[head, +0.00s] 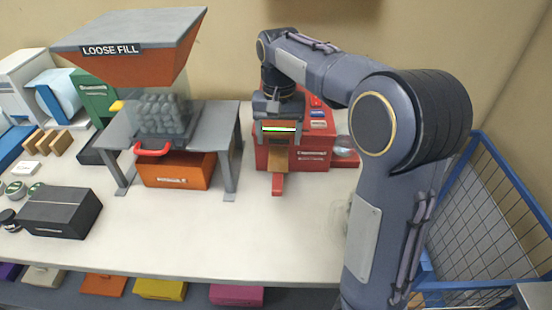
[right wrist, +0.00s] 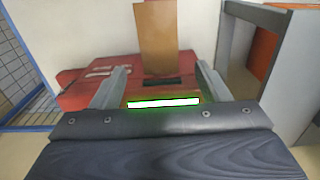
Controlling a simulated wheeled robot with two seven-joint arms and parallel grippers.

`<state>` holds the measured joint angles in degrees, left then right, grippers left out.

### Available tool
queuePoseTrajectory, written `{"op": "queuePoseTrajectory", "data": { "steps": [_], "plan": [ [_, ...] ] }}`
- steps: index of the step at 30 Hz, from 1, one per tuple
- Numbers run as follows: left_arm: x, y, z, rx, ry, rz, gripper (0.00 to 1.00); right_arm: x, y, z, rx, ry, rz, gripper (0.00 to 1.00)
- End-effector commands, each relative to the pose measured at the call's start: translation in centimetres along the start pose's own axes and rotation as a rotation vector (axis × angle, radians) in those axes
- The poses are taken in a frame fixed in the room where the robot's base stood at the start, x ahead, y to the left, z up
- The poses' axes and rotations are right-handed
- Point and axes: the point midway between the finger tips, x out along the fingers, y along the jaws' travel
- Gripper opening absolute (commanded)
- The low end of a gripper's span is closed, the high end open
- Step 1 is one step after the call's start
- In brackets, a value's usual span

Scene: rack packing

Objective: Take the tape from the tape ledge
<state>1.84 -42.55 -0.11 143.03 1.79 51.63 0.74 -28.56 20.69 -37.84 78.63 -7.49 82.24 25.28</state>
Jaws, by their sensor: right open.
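A red tape machine (head: 311,156) stands at the back of the table, with a brown strip that looks like the tape (head: 277,158) at its front. In the right wrist view the brown strip (right wrist: 158,38) extends from the red body (right wrist: 88,88), near a dark slot. My right gripper (head: 279,138) is over the machine's front. In the right wrist view its two fingers (right wrist: 163,70) are open, apart on either side of the strip's line, with nothing between them that I can see gripped. A lit green-edged white bar shows at the palm. The ledge is partly hidden by my gripper.
A grey stand (head: 225,125) with an orange bin (head: 176,170) is left of the machine, under the loose fill hopper (head: 130,45). A blue wire cage (head: 500,190) is at the right. A black box (head: 60,211) lies at the left. The front middle tabletop is clear.

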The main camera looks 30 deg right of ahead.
Motion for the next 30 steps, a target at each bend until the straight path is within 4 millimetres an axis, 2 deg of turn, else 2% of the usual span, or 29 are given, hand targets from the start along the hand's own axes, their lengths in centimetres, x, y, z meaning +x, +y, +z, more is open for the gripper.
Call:
{"op": "queuePoseTrajectory", "data": {
  "steps": [3,7,30],
  "plan": [
    [0.1,-0.1,0.1,0.000,0.000,0.000,0.00,2.0,0.0,0.1,-0.002,-0.004,0.002,0.69],
    [0.2,-0.1,0.1,0.000,0.000,0.000,0.00,3.1,-0.1,0.0,-0.002,-0.002,0.000,0.69],
    [0.1,0.0,0.0,0.000,0.000,0.000,0.00,3.6,-0.1,0.1,-0.003,-0.001,-0.001,0.69]
  ]
}}
